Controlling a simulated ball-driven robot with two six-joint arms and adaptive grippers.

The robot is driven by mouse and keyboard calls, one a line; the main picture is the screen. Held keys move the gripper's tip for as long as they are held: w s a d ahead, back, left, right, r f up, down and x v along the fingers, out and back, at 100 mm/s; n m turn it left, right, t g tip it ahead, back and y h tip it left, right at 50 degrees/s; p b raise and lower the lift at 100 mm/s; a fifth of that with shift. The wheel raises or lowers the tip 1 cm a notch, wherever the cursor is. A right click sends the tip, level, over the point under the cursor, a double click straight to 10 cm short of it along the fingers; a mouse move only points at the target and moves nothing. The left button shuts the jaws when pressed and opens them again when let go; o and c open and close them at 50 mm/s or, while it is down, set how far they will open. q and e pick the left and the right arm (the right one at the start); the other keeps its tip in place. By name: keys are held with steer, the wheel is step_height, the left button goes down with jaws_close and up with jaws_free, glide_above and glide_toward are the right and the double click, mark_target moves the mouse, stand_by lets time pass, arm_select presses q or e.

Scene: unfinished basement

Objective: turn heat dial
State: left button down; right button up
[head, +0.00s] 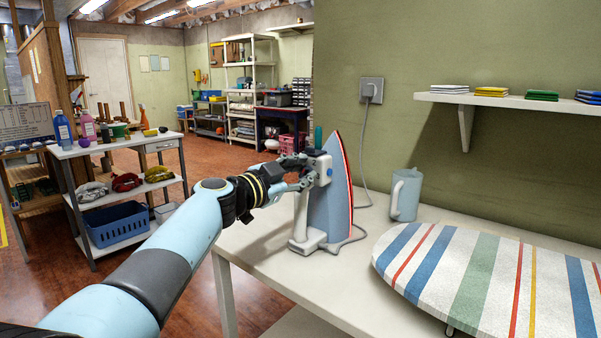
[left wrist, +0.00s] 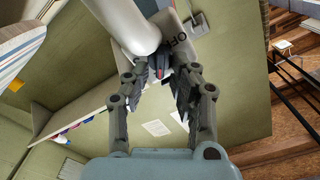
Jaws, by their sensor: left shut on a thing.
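A white iron (head: 304,212) with a blue-grey soleplate and a red edge stands upright on its heel on the white table. My left gripper (head: 311,169) reaches its upper part from the left. In the left wrist view the fingers (left wrist: 161,78) are shut on a small dark heat dial (left wrist: 161,66) with a red mark. The iron's white body (left wrist: 183,22) carries the printed word OFF close beside the dial. The fingers hide part of the dial, so I cannot read its setting exactly. My right gripper is not in view.
A striped ironing board (head: 470,290) lies at the right of the table (head: 262,246). A light blue jug (head: 405,196) stands behind it. The iron's cord runs to a wall socket (head: 371,90). A shelf (head: 500,100) with folded cloths is above. A cluttered cart (head: 120,147) stands at left.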

arm_select(q)
steer(key=shift+a+f+n+b, duration=0.15)
steer(key=shift+n+b, duration=1.4)
steer(key=shift+n, duration=0.05)
steer(key=shift+w+a+n+b, duration=0.15)
steer(key=shift+n+b, duration=0.8)
steer(key=shift+n, duration=0.85)
steer(key=c, duration=1.2)
jaws_free()
steer(key=shift+r, duration=0.2)
steer(key=shift+c, duration=0.2)
steer(key=shift+s+a, duration=0.15)
steer(key=shift+s, duration=0.05)
steer(key=v, duration=1.1)
steer(key=shift+s+a, duration=0.15)
steer(key=shift+s, duration=0.05)
